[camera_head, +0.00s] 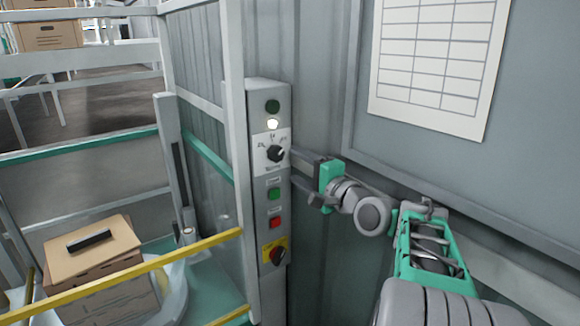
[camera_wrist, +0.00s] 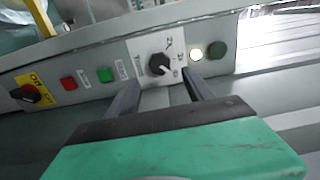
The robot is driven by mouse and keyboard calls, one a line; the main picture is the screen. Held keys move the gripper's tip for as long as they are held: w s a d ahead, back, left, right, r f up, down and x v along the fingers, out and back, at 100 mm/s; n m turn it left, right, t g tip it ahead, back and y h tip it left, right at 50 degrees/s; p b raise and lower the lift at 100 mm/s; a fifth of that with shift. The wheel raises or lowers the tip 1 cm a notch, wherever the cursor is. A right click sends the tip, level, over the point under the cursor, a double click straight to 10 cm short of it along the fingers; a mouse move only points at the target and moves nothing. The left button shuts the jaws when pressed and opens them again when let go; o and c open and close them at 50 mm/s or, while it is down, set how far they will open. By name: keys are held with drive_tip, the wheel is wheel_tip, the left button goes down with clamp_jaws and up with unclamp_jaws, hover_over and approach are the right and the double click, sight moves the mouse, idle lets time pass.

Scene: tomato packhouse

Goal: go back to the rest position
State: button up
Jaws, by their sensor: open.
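My gripper (camera_head: 299,172) is at the right side of a grey control box (camera_head: 258,210), near its black rotary selector knob (camera_head: 276,153). In the wrist view the two fingers of my gripper (camera_wrist: 158,92) are spread apart, with the selector knob (camera_wrist: 160,65) beyond and between their tips. The gap between the fingers is empty. Whether a fingertip touches the box front cannot be told. My arm reaches in from the lower right of the head view.
The box carries a lit white lamp (camera_head: 272,124), a dark green lamp (camera_head: 272,106), a green button (camera_head: 274,193), a red button (camera_head: 275,223) and a red-black switch (camera_head: 278,255). A yellow rail (camera_head: 190,256) and cardboard box (camera_head: 93,250) stand left. A paper chart (camera_head: 436,60) hangs right.

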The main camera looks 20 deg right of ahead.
idle(0.3)
drive_tip(key=s+a+f+n+g+h, duration=0.1)
drive_tip(key=s+a+f+n+g, duration=0.35)
drive_tip(key=a+f, duration=0.3)
drive_tip(key=s+a+f+n+g, duration=0.35)
drive_tip(key=a+f+n, duration=0.3)
drive_tip(key=f, duration=0.25)
drive_tip(key=s+a+f+n+g+h, duration=0.1)
drive_tip(key=s+f+n+g, duration=0.1)
drive_tip(key=s, duration=0.5)
drive_tip(key=s+f+n+g+h, duration=0.1)
drive_tip(key=s+f+n+g, duration=0.1)
drive_tip(key=s+f+g, duration=0.2)
drive_tip(key=s+f, duration=0.2)
drive_tip(key=s, duration=0.2)
drive_tip(key=shift+a+n, duration=0.4)
drive_tip(key=shift+c, duration=0.3)
